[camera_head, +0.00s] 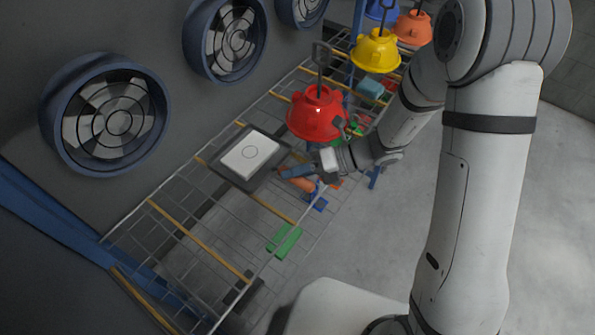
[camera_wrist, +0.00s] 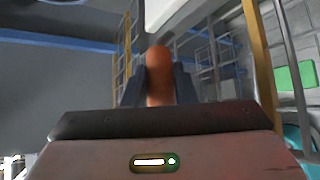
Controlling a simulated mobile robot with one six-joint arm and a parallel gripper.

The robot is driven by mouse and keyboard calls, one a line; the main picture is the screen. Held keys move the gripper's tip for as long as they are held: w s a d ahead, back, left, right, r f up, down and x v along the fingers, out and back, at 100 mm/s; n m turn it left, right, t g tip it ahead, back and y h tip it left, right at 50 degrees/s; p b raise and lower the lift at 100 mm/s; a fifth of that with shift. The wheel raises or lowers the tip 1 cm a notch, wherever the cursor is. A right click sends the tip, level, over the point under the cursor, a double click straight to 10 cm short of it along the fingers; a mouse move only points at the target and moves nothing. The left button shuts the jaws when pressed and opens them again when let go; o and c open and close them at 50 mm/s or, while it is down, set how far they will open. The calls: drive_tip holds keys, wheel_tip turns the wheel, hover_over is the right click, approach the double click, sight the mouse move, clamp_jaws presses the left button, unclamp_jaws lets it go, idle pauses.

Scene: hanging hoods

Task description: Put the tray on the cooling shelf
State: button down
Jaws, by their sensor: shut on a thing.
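The tray (camera_head: 229,174) is a dark square with a pale slab on it that bears a thin circle. It is over the wire shelf (camera_head: 197,240), near the wall fans; I cannot tell whether it touches the wires. An orange-brown handle (camera_head: 300,182) reaches from the tray's right side to my gripper (camera_head: 303,180). My gripper is shut on this handle, which also shows between the two dark fingers in the wrist view (camera_wrist: 159,75). Where the handle joins the tray is hard to make out.
Red (camera_head: 317,115), yellow (camera_head: 376,51) and orange (camera_head: 412,28) hoods hang right of the tray; the red one is close. Wall fans (camera_head: 107,115) line the left. A green block (camera_head: 284,240) lies below the shelf's near side. The near-left wires look bare.

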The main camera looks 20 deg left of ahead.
drive_tip(key=shift+f, duration=0.1)
drive_tip(key=c, duration=1.5)
unclamp_jaws()
drive_tip(key=shift+o, duration=0.2)
drive_tip(key=v, duration=1.2)
drive_tip(key=s+d+r+n+t+h, duration=0.2)
drive_tip(key=s+d+r+n+h, duration=0.1)
drive_tip(key=d+n, duration=0.4)
drive_tip(key=s+d+r+n+t+h, duration=0.3)
drive_tip(key=d+r+n+h, duration=0.1)
drive_tip(key=n, duration=0.6)
drive_tip(key=s+d+r+n+t+h, duration=0.3)
drive_tip(key=d+n+h, duration=0.2)
drive_tip(key=d+n, duration=0.4)
drive_tip(key=shift+s+d+r+b, duration=0.3)
drive_tip(key=shift+s+b, duration=0.05)
drive_tip(key=shift+b, duration=0.1)
